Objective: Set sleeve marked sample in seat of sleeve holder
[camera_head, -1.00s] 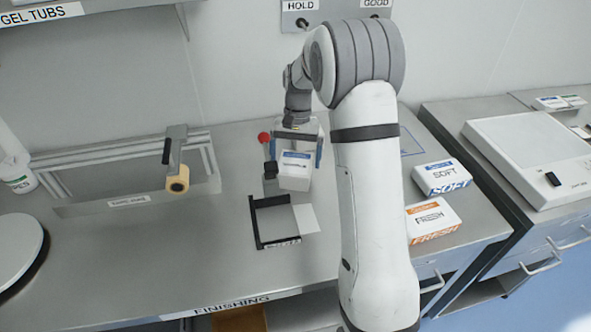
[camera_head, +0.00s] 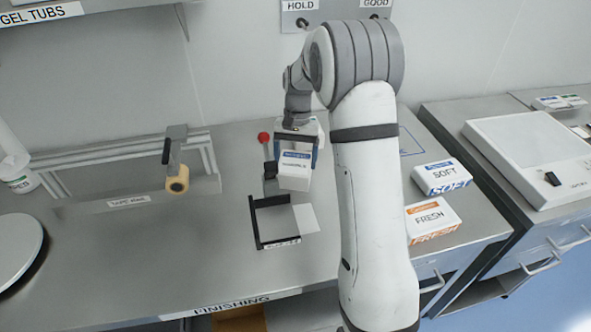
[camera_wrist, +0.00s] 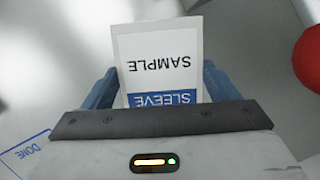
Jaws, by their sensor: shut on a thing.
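The sleeve marked SAMPLE (camera_wrist: 158,65) is a white box with a blue SLEEVE band. My gripper (camera_wrist: 158,88) is shut on it, with a blue finger on each side. In the head view the sleeve (camera_head: 294,176) hangs below my gripper (camera_head: 297,153), just behind a black corner frame with a grey plate (camera_head: 272,222). This frame looks like the sleeve holder, but its front label is too small to read. The sleeve appears above the bench and apart from the plate. Its underside is hidden.
A red-knobbed lever (camera_head: 264,138) stands close left of my gripper. Boxes marked SOFT (camera_head: 442,176) and FRESH (camera_head: 432,216) lie at right, beyond my arm. A rail fixture with a yellow roll (camera_head: 178,181) stands at left. The front bench is clear.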

